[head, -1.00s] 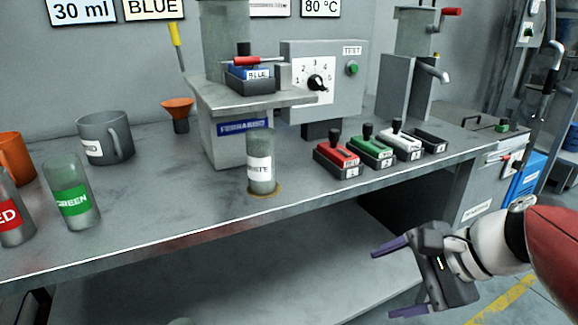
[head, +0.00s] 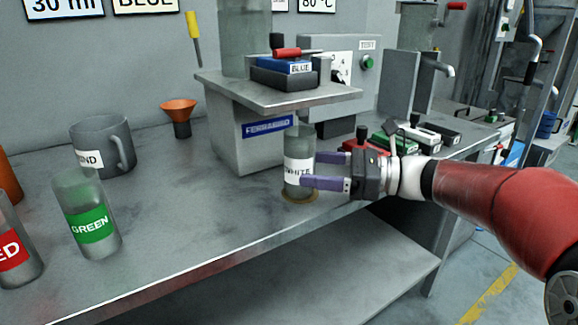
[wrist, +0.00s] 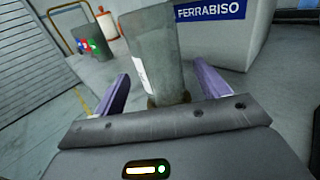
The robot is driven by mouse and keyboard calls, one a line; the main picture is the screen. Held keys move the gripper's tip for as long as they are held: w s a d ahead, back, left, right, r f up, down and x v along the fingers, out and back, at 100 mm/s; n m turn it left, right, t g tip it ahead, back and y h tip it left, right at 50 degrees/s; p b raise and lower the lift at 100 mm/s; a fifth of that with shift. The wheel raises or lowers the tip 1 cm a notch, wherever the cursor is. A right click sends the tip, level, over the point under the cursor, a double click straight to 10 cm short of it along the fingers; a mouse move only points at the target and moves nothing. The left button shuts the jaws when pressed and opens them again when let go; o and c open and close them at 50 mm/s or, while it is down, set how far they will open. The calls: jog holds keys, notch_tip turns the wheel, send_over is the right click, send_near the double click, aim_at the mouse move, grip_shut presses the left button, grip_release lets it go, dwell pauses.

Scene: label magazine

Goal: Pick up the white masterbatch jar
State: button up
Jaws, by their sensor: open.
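The white masterbatch jar (head: 299,147) is a translucent grey cylinder with a white label. It stands upright on a brownish ring near the bench's front edge in the head view. My gripper (head: 317,170) is open at the jar's right side, its purple fingers pointing left and overlapping the jar in the picture. In the wrist view the jar (wrist: 152,45) stands between the two spread purple fingers (wrist: 160,88), with gaps on both sides. Part of the label is hidden behind a finger in the head view.
The grey press with the FERRABISO plate (head: 268,127) stands just behind the jar. The GREEN jar (head: 88,215), the RED jar (head: 14,245) and a grey mug (head: 103,147) are to the left. Label blocks (head: 415,138) lie behind my arm. The bench between the jars is clear.

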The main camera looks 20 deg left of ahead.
aim_at(290, 165)
jog(key=a, duration=0.5)
jog(key=shift+s+a, duration=0.25)
jog(key=c, duration=1.2)
